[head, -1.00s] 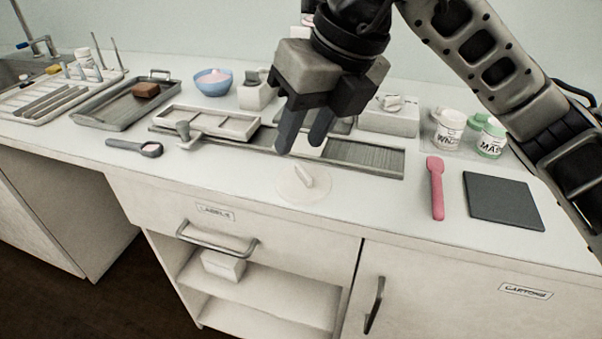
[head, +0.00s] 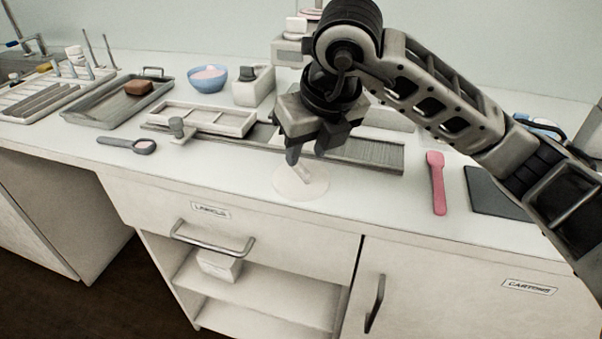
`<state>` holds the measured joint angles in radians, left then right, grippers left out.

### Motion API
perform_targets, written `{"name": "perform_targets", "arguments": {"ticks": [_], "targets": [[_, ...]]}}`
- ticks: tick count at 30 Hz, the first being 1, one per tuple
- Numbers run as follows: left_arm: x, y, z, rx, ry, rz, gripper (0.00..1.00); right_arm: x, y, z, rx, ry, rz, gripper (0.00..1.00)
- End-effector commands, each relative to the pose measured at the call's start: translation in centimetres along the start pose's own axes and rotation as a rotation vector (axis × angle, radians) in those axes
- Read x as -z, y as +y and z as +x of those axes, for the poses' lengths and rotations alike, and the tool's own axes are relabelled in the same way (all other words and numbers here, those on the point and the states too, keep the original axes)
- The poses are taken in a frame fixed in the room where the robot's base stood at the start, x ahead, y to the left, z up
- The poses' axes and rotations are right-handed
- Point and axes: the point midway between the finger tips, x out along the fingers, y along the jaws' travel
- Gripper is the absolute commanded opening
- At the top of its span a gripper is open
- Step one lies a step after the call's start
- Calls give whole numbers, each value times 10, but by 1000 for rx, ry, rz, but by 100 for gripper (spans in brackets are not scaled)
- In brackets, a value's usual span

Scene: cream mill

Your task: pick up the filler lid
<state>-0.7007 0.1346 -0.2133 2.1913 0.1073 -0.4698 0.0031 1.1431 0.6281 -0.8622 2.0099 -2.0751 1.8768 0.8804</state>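The filler lid (head: 290,188) is a pale, round, flat disc with a small upright grip fin (head: 302,174). It lies on the white counter near the front edge, above the drawer. My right gripper (head: 304,158) points down just above and behind the lid, with its fingertips close to the top of the fin. Its fingers look apart, with nothing seen held between them; the far finger is partly hidden. I cannot tell whether a fingertip touches the fin. My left gripper is out of view.
A slatted grey drain strip (head: 365,154) runs behind the lid. A pink spatula (head: 436,184) and a dark square mat (head: 490,192) lie right, the mat partly behind my arm. A grey scoop (head: 128,144) lies left. The counter around the lid is clear.

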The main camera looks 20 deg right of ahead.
Motion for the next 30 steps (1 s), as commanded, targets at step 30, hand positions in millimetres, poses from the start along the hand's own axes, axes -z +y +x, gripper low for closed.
{"name": "perform_targets", "arguments": {"ticks": [30], "targets": [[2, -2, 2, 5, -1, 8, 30, -1, 0, 42, -1, 1, -2, 0]]}}
